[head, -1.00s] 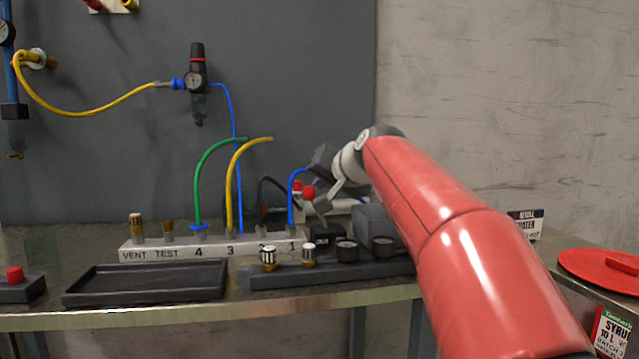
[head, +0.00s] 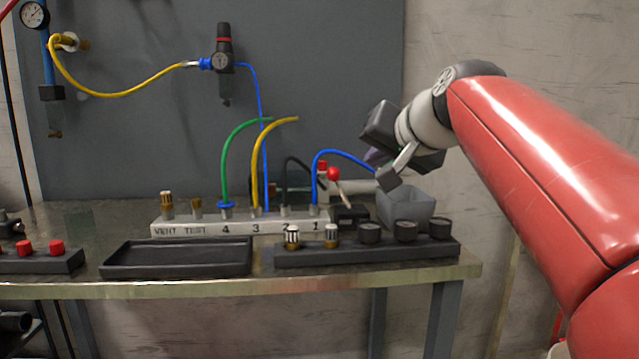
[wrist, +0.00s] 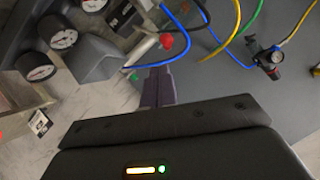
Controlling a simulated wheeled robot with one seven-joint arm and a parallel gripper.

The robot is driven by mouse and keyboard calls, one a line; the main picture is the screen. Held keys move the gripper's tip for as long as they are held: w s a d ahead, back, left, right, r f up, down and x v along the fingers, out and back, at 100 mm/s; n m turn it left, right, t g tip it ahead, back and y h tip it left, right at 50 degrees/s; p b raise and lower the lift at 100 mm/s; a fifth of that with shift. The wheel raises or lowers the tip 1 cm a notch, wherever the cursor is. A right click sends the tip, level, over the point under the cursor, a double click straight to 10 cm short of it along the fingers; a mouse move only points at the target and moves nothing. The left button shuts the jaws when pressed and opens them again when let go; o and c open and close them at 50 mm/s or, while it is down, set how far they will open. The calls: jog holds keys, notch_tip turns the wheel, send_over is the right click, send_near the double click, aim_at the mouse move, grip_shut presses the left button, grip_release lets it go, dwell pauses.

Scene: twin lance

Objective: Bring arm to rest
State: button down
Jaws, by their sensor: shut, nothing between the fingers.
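My red arm (head: 545,130) reaches in from the right in the head view.
The bench (head: 150,291) holds a white numbered manifold (head: 190,228) with green, yellow, black and blue hoses. A black tray (head: 175,258) and a dark rack (head: 345,254) with fittings and round parts stand in front. A red-knobbed lever (head: 334,174) stands left of my gripper.

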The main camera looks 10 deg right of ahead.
jog(key=s+f+n+g+h, duration=0.1)
jog(key=s+f+g, duration=0.1)
jog(key=s+f, duration=0.6)
jog(key=s+f+n+g+h, duration=0.1)
jog(key=s+f, duration=0.6)
jog(key=f, duration=0.8)
jog(key=s+f+n+g, duration=0.1)
jog(key=s+f+g, duration=0.2)
jog(key=s+f, duration=0.5)
notch_tip(320, 180, down, 4)
jog(key=shift+s+a+r+n+g+h, duration=0.15)
jog(key=shift+s+r+n+g+h, duration=0.1)
jog(key=shift+s+n+g+h, duration=0.15)
